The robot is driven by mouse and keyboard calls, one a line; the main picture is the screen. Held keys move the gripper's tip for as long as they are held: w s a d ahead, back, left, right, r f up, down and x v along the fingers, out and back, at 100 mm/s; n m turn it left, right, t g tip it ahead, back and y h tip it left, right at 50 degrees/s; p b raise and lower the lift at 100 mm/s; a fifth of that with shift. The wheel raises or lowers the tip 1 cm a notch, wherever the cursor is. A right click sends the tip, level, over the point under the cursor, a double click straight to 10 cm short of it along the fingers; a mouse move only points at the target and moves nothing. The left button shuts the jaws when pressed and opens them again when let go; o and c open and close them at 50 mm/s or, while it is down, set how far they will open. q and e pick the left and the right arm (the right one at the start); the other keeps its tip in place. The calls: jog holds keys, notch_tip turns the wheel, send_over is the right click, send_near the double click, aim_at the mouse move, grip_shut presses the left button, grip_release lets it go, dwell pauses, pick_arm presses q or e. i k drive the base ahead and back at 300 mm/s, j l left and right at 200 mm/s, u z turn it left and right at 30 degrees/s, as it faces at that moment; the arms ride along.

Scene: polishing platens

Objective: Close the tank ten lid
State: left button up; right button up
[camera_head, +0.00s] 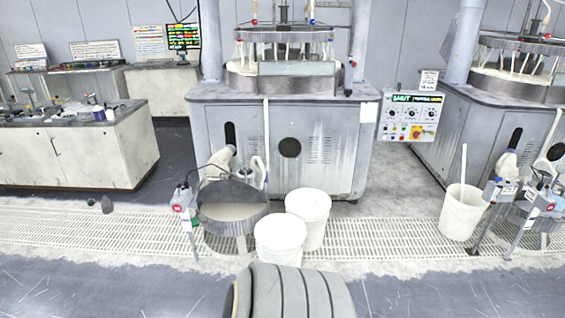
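A round metal slurry tank (228,226) stands on the floor grating, left of centre, before the middle polishing machine. Its dark grey lid (231,192) is raised at the tank's back edge, and the pale inside shows. A second round tank (522,214) stands at the right edge; its top is partly hidden by fittings and I cannot tell how its lid stands. No number is readable on either tank, so I cannot tell which is tank ten. Neither of my grippers is in view.
Two white buckets (280,243) (309,212) stand close to the left tank's right side. Another bucket (462,212) with a stick stands near the right tank. A post with a red-marked box (181,208) stands left of the left tank. The front floor is mostly clear.

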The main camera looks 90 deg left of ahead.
aim_at(226, 190)
jog(key=u, duration=3.2)
